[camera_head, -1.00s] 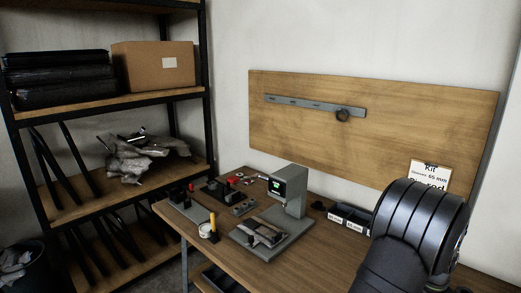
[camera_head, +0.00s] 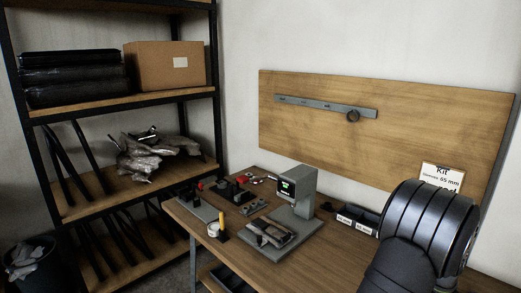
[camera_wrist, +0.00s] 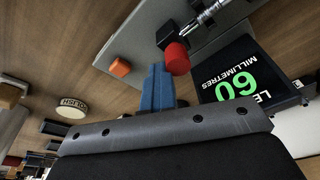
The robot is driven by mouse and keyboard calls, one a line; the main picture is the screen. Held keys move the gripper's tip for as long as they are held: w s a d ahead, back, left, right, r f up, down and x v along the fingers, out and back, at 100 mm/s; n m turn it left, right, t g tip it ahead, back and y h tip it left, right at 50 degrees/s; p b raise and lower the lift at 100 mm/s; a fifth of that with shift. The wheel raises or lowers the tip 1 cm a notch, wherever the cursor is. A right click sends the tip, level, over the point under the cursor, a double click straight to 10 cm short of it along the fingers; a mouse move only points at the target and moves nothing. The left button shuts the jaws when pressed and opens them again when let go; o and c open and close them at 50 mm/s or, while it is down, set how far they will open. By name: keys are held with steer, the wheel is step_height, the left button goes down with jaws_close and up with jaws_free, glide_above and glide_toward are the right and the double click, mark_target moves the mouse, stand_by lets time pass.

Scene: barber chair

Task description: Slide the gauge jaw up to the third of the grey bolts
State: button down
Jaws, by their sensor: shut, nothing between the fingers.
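The grey gauge (camera_head: 296,188) stands on the wooden table with a lit green readout and a grey base plate. In the wrist view its dark display (camera_wrist: 238,80) reads 60 millimetres. A red knob (camera_wrist: 177,58) sits close to the tips of my gripper (camera_wrist: 157,72), beside a metal rod (camera_wrist: 210,14). Whether the tips touch the knob I cannot tell. The blue fingers of my gripper are shut and empty. My gripper is out of sight in the head view. Small parts (camera_head: 270,234) lie on the gauge base; I cannot tell the bolts or the jaw apart.
An orange block (camera_wrist: 120,67) and a pale round disc (camera_wrist: 72,107) lie nearby. Small labelled trays (camera_head: 356,220) stand right of the gauge. A yellow-handled item (camera_head: 222,224) stands at the table's left. A wooden board (camera_head: 390,130) and shelves (camera_head: 70,205) are behind.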

steer(key=shift+s, duration=0.1)
steer(key=shift+s+d, duration=0.3)
steer(key=shift+d, duration=0.1)
step_height(320, 180, up, 8)
stand_by(0.8)
steer(key=shift+f, duration=0.1)
step_height(320, 180, down, 8)
steer(key=shift+r, duration=0.15)
steer(key=shift+w+a, duration=0.25)
